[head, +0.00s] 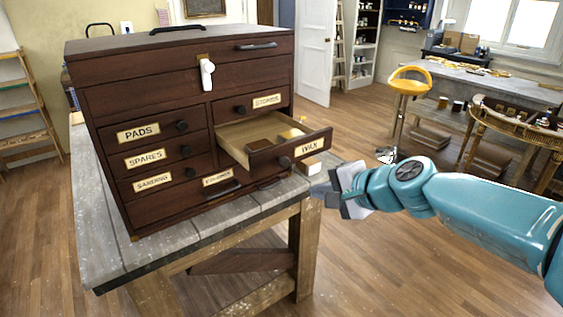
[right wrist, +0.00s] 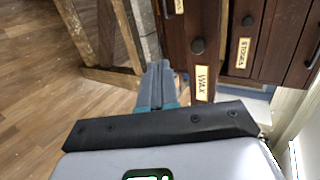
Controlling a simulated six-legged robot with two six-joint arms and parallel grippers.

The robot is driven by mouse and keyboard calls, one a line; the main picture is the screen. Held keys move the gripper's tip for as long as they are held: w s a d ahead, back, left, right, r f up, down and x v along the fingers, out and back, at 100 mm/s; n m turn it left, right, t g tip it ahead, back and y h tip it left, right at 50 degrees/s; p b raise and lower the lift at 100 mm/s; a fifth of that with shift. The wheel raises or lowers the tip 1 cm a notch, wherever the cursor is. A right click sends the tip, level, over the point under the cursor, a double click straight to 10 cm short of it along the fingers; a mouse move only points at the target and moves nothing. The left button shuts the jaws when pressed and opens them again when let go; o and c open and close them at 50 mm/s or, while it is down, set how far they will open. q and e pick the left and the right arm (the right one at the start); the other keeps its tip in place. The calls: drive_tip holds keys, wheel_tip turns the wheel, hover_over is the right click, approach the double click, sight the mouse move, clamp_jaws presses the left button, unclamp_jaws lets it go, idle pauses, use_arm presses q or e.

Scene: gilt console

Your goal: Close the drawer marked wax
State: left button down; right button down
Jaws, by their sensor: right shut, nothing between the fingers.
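The wax drawer (head: 262,158) stands pulled out of the dark wooden chest (head: 185,75), at the chest's right side in the head view. Its front carries a WAX label and a round dark knob (head: 284,162). A brown block and a pale yellow block lie inside it. The drawer front also shows in the right wrist view (right wrist: 207,25), with its label and knob. My right gripper (head: 322,190) is shut and empty, below and right of the drawer front, apart from it in the head view. In the right wrist view its fingers (right wrist: 158,75) point to the left of the WAX label. My left gripper is not in view.
The chest stands on a grey worktable (head: 110,245). A small white-and-wood block (head: 308,167) lies on the table under the open drawer. The STONES drawer (head: 240,107) above and the PADS drawer (head: 155,132) are closed.

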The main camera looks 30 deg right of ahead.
wheel_tip(320, 180, up, 4)
drive_tip(key=s+d, duration=0.1)
drive_tip(key=s, duration=0.1)
drive_tip(key=h, duration=0.1)
approach(286, 166)
wheel_tip(286, 166, down, 4)
drive_tip(key=shift+t, duration=0.4)
drive_tip(key=w+p, duration=0.1)
drive_tip(key=w, duration=0.1)
drive_tip(key=w+p, duration=0.1)
drive_tip(key=w, duration=0.1)
drive_tip(key=shift+w+a+r, duration=0.15)
drive_tip(key=shift+w+r, duration=0.05)
drive_tip(key=shift+w, duration=0.4)
drive_tip(key=shift+f, duration=0.1)
